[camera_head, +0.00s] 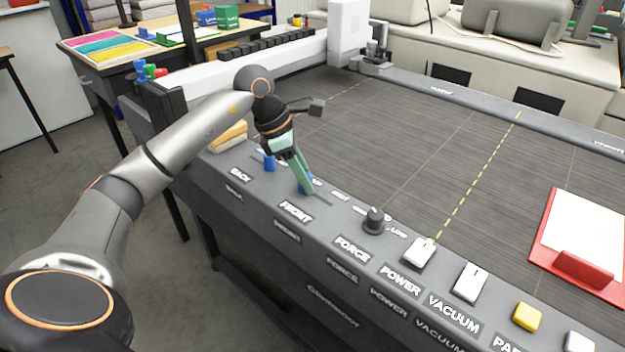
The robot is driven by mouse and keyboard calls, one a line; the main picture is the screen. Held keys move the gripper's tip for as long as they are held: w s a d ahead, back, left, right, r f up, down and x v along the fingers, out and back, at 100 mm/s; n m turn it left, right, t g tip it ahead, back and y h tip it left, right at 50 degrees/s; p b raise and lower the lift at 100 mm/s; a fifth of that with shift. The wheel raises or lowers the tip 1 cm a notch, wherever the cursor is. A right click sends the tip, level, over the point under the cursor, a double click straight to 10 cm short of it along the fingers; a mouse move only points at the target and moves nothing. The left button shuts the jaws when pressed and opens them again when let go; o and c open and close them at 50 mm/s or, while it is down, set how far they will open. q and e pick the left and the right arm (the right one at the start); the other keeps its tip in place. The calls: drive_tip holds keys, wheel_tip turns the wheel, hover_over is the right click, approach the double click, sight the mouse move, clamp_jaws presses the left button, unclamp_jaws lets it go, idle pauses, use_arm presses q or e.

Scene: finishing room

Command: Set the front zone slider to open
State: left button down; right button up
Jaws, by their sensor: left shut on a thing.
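The front zone slider (302,189) is a small blue knob in a slot above the label FRONT on the dark control panel (325,222). My left gripper (304,186) reaches down to it with green fingers, shut on the knob and hiding much of it. The slot runs on to the right of the fingers. The back zone slider (269,163), another blue knob, stands to the left above the label BACK. My right gripper is out of view.
A black force knob (374,220), a white power switch (418,251), a white vacuum switch (469,283) and a yellow button (527,317) line the panel to the right. A red clipboard (543,240) lies on the dark cutting bed (400,150), which is otherwise largely clear.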

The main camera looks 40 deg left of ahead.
use_arm(q)
drive_tip(key=c, duration=0.7)
unclamp_jaws()
drive_tip(key=shift+a, duration=0.3)
drive_tip(key=shift+o, duration=0.6)
drive_tip(key=shift+d, duration=0.1)
drive_tip(key=v, duration=1.2)
drive_tip(key=shift+r+p, duration=0.35)
drive_tip(key=shift+p, duration=0.1)
